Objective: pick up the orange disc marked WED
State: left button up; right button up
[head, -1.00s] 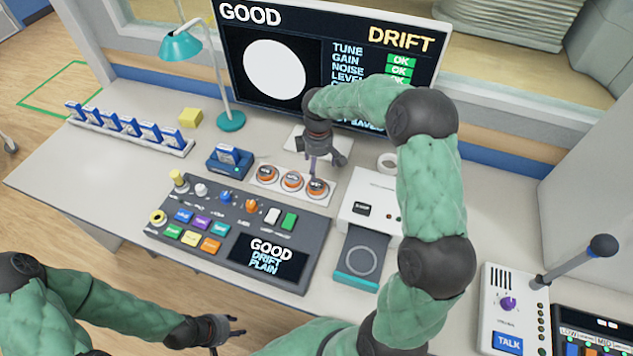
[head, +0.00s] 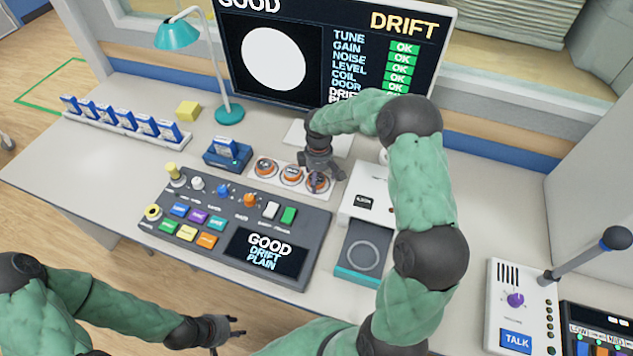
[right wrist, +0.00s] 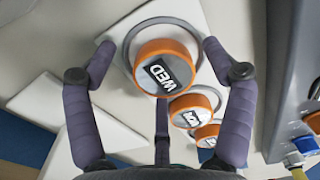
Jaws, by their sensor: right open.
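The orange disc marked WED (right wrist: 165,66) has a black label and sits in a grey ring on a white plate (right wrist: 125,55). In the head view it is the rightmost disc (head: 318,184) of a row, partly covered by my right gripper. My right gripper (head: 322,168) is over it, pointing down. In the right wrist view its spread fingers (right wrist: 160,60) stand on either side of the WED disc, with no clear contact. My left gripper (head: 228,333) is empty, with fingers apart, in front of the desk at the lower left.
Two more orange discs (head: 292,175) (head: 265,167) sit left of the WED disc. A button console (head: 230,225) lies in front, and a white unit with a grey tray (head: 362,255) stands to the right. A large screen (head: 340,50) and a teal lamp (head: 229,115) are behind.

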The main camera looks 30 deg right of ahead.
jog(key=c, duration=1.2)
jog(key=shift+r, duration=0.15)
jog(key=shift+c, duration=0.3)
